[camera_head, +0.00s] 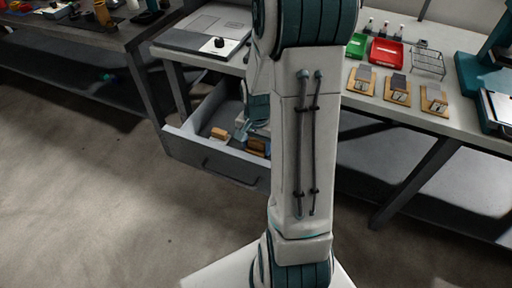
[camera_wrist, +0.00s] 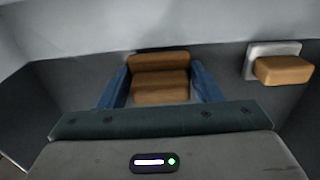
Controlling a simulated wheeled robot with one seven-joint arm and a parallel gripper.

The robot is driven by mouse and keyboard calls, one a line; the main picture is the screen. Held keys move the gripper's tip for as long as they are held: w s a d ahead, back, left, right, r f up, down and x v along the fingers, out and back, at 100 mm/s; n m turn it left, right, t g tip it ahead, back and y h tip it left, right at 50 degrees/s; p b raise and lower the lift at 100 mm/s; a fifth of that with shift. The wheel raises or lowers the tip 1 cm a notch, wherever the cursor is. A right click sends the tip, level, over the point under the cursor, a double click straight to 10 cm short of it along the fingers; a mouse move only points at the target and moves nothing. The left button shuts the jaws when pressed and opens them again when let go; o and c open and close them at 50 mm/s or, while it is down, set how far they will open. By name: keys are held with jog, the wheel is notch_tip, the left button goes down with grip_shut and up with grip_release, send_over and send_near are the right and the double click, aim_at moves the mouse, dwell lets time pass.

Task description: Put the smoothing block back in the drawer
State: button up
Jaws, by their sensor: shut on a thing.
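The open drawer (camera_head: 195,158) sticks out below the bench. My gripper (camera_wrist: 160,88) is down inside it, with its blue fingers on either side of a brown wooden block, the smoothing block (camera_wrist: 160,80). The fingers are shut on the block. In the head view the block (camera_head: 257,147) shows low in the drawer beside my arm, partly hidden. A second block with a tan wooden body and a pale base (camera_wrist: 284,68) lies in the drawer to the right in the wrist view. It also shows in the head view (camera_head: 219,133). Whether the held block touches the drawer floor I cannot tell.
The bench top (camera_head: 462,44) holds a green tray (camera_head: 356,46), a red tray (camera_head: 386,52), a wire rack (camera_head: 429,62) and several wooden boards with grey pieces (camera_head: 397,88). A flat grey device (camera_head: 205,30) lies above the drawer. Another bench stands at left.

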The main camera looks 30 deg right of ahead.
aim_at(256, 142)
jog(key=shift+f, duration=0.4)
jog(key=shift+f, duration=0.1)
jog(key=shift+f, duration=0.15)
jog(key=o, duration=1)
notch_tip(256, 142, up, 12)
jog(key=p, duration=0.2)
jog(key=shift+f+p, duration=0.15)
jog(key=shift+p, duration=0.15)
jog(key=s+a+r+n, duration=0.3)
jog(key=s+a+r, duration=0.1)
jog(key=a, duration=0.1)
jog(key=s+a+r+n+t, duration=0.1)
jog(key=s+a+r+n, duration=0.1)
jog(key=shift+a+r+n, duration=0.1)
jog(key=shift+a+n, duration=0.15)
jog(key=shift+n, duration=0.05)
jog(key=s+a+n, duration=0.1)
jog(key=s, duration=0.1)
jog(key=s+a+r+n, duration=0.1)
jog(key=s+a+n, duration=0.2)
jog(key=s, duration=0.1)
jog(key=shift+a+r+n+t, duration=0.15)
jog(key=shift+r+n+t, duration=0.2)
jog(key=shift+n+t, duration=0.05)
